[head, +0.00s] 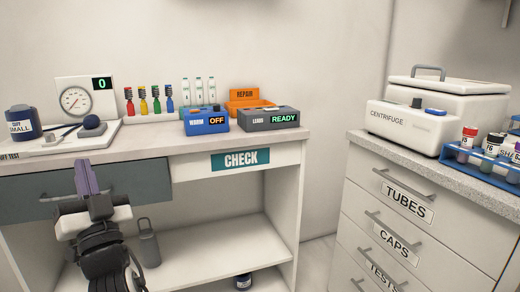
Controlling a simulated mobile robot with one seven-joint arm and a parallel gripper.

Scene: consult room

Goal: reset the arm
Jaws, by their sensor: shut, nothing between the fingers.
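My gripper (87,178) is at the lower left of the head view, at the end of my dark arm. Its fingers point up and are shut together with nothing between them. It stands in front of the grey drawer (140,181) under the counter. The frame does not show whether it touches the drawer front or handle. The rest of my arm runs down out of the bottom edge.
The counter (190,147) holds a gauge (75,101), several coloured vials, a blue box (206,124) and a grey box (268,119). A grey bottle (148,245) stands on the lower shelf. At right, a cabinet (385,225) carries a centrifuge (405,125) and a tube rack.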

